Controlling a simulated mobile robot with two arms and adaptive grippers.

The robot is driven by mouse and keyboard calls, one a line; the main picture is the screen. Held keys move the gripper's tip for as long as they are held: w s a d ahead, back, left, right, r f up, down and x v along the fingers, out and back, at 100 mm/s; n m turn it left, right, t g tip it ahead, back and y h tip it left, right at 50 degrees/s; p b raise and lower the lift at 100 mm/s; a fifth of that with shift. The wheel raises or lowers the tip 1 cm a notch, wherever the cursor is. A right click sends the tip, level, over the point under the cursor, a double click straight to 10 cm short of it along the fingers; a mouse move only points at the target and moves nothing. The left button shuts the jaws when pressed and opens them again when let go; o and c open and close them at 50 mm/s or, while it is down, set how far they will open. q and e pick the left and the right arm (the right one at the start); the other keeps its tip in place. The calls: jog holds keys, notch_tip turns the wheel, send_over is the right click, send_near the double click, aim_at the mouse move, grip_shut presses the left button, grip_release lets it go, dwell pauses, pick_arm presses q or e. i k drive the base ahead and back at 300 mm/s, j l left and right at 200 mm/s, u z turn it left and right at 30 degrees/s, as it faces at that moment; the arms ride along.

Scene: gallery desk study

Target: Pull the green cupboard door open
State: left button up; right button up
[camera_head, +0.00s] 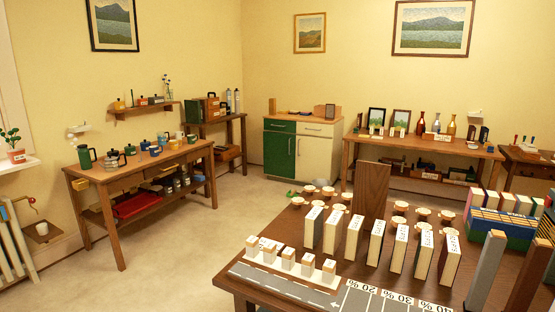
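The green cupboard door (279,156) is on the left side of a low cabinet against the far wall, under a green drawer front (279,127). The door looks shut and flush with the cabinet front. A small light handle seems to show near its right edge, too small to be sure. Beside it is a white cupboard door (313,161) on the same cabinet, under a white drawer front (315,130). Neither of my grippers shows in the head view, and the cabinet stands well away across the room.
A dark table (245,290) with upright books and small blocks fills the near right. A wooden table (120,174) with mugs stands left, and a long table (465,150) with bottles stands right of the cabinet. Bare floor (185,240) lies between. A small green item (291,194) is near the dark table's far edge.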

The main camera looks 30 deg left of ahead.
aim_at(279, 148)
jog(key=i+j+u, duration=0.45)
jog(key=j+u, duration=0.15)
jog(key=i+j+u, duration=0.15)
jog(key=u, duration=0.3)
jog(key=i+j+u, duration=0.25)
jog(key=u, duration=0.15)
jog(key=i+j+u, duration=0.2)
jog(key=u, duration=0.25)
jog(key=i+j+u, duration=0.1)
jog(key=i+u, duration=0.15)
jog(key=u, duration=0.2)
jog(key=i+j, duration=0.15)
jog(key=i, duration=0.45)
jog(key=i+j, duration=0.15)
jog(key=i, duration=0.45)
jog(key=i+l+z, duration=0.2)
jog(key=z, duration=0.25)
jog(key=i+z, duration=0.65)
jog(key=z, duration=0.25)
jog(key=i+j+z, duration=0.1)
jog(key=i+z, duration=0.2)
jog(key=z, duration=0.15)
jog(key=i+z, duration=0.5)
jog(key=i, duration=1.1)
jog(key=i+u, duration=0.25)
jog(key=i, duration=0.55)
jog(key=i+l+u, duration=0.2)
jog(key=i, duration=0.6)
